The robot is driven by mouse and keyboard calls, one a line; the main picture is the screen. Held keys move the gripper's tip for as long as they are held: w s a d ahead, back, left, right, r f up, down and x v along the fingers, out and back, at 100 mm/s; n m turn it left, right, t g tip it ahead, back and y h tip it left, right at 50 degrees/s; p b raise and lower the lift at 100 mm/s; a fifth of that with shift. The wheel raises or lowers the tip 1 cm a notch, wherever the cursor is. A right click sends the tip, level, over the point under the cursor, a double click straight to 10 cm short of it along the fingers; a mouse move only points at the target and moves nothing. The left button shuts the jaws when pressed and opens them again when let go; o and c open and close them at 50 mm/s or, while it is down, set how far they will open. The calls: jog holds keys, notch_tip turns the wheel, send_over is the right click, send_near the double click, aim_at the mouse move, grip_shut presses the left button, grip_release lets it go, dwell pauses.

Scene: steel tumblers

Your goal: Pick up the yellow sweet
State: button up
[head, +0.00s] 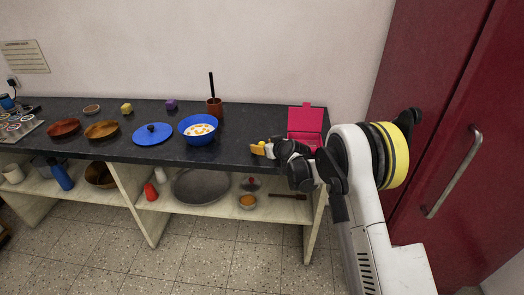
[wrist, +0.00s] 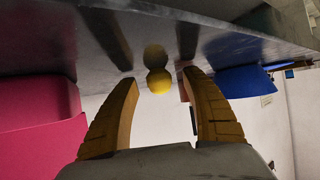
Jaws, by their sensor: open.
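The yellow sweet (wrist: 160,80) is a small round ball on the dark shiny countertop, with its reflection beside it in the wrist view. In the head view the sweet (head: 262,143) shows as a small yellow spot by my fingers, partly hidden. My gripper (wrist: 162,76) is open, its two tan fingers on either side of the sweet in the wrist view, with visible gaps to both. In the head view my gripper (head: 258,149) is low over the counter's front right part. I cannot tell how far the fingertips reach past the sweet.
An open pink box (head: 305,124) stands close to my gripper; it also shows in the wrist view (wrist: 40,120). Shelves below hold pans.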

jog(key=shift+w+a+f, duration=0.2)
jog(key=shift+w+a, duration=0.05)
jog(key=shift+w, duration=0.15)
jog(key=c, duration=1.1)
jog(key=shift+o, duration=0.2)
jog(key=shift+r, duration=0.2)
